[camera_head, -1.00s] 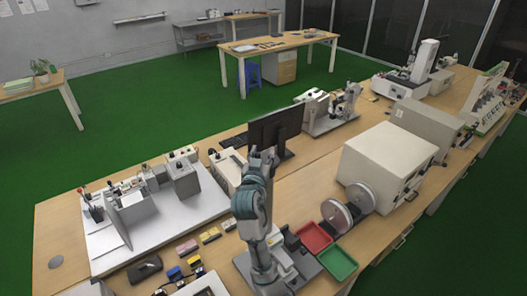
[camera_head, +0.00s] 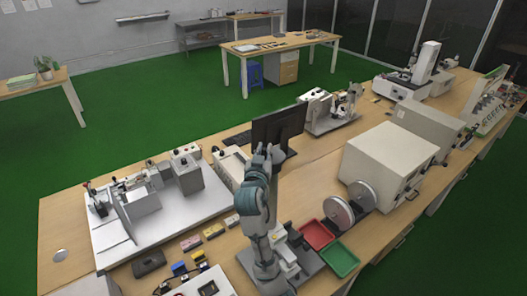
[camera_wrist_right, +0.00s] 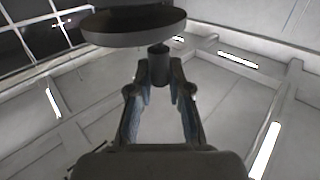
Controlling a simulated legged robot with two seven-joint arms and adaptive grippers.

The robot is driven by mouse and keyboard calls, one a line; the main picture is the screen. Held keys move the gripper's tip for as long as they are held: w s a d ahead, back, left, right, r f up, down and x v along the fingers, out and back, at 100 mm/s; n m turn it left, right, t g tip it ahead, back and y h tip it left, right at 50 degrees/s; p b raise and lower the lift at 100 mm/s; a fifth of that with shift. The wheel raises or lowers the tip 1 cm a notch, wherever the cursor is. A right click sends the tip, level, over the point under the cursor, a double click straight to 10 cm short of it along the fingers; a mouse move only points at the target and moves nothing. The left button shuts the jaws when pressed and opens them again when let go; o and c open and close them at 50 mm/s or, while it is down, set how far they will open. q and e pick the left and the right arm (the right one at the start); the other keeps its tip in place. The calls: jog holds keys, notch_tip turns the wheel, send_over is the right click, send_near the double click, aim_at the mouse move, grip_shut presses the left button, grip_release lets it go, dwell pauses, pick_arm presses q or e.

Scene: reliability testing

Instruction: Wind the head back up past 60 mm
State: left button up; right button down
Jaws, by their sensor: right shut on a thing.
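My right gripper (camera_head: 268,151) points upward above the bench in the head view, in front of the dark monitor. In the right wrist view my right gripper (camera_wrist_right: 160,88) is shut on a dark cylindrical handle (camera_wrist_right: 159,66), with one finger on each side. A dark round disc (camera_wrist_right: 133,28), like a handwheel, is close above the handle; whether they join is hard to see. A grey and white device (camera_head: 290,262) stands at the foot of my right arm and is partly hidden by it. The head and any millimetre reading cannot be made out. My left gripper is not seen.
A dark monitor (camera_head: 279,127) stands behind my gripper. A red tray (camera_head: 315,235) and a green tray (camera_head: 340,258) lie to the right, near two grey discs and a large beige box (camera_head: 388,163). A white plate with fixtures (camera_head: 112,255) fills the left.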

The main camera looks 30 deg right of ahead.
dwell(0.4)
jog(key=shift+n+t+y+p, duration=0.3)
jog(key=shift+n+t+y, duration=0.1)
jog(key=shift+y, duration=0.1)
jog(key=shift+s+d+n+t+y+p, duration=0.2)
jog(key=shift+n+t+y+p, duration=0.45)
jog(key=shift+y, duration=0.25)
jog(key=shift+s+d+n+t+y, duration=0.1)
jog(key=shift+s+n+t+y, duration=0.15)
jog(key=shift+n+t+y, duration=0.7)
jog(key=shift+g+y, duration=0.3)
jog(key=shift+y, duration=0.15)
jog(key=shift+f, duration=0.15)
jog(key=c, duration=1.2)
grip_release()
jog(key=shift+c, duration=0.2)
jog(key=shift+o, duration=0.8)
jog(key=shift+w+d, duration=0.1)
jog(key=shift+d, duration=0.15)
